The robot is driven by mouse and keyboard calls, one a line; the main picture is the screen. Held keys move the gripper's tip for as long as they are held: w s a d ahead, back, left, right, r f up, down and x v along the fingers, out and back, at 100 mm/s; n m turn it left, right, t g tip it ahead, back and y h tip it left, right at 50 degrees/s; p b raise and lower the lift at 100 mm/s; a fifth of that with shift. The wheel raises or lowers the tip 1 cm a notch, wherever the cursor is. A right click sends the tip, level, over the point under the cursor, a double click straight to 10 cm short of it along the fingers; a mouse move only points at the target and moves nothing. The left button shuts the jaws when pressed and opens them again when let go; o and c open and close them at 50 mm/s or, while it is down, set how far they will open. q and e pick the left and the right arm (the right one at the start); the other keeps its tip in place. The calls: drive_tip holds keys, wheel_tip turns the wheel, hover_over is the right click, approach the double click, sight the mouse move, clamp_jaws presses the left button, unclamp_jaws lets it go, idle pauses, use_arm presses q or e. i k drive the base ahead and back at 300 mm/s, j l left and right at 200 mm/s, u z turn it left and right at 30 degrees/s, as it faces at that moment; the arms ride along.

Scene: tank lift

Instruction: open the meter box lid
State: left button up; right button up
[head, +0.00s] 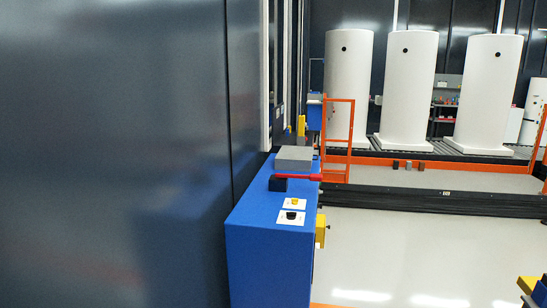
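A grey flat-topped box (294,158) sits on the far part of a blue cabinet (255,225), beside a dark wall. It may be the meter box; its grey top looks flat, and I cannot tell a hinge or gap. A red bar (303,177) lies in front of it, next to a small dark block (277,184). Neither of my grippers is in view.
The cabinet top has a yellow knob (295,202) and a black knob (291,215) on white plates. A yellow box (321,229) juts from its right side. An orange frame (338,140) and white tanks (489,95) stand behind.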

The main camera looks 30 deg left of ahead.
sight(300, 153)
drive_tip(key=i+l+u, duration=0.15)
drive_tip(key=i+u, duration=0.35)
drive_tip(key=i+l+u, duration=0.35)
drive_tip(key=i+u, duration=0.15)
drive_tip(key=i+l+u, duration=0.1)
drive_tip(key=i+l, duration=1.2)
drive_tip(key=i+l+u, duration=0.1)
drive_tip(key=u, duration=0.25)
drive_tip(key=i+l+u, duration=0.1)
drive_tip(key=u, duration=0.3)
drive_tip(key=i+l, duration=0.05)
drive_tip(key=i, duration=0.05)
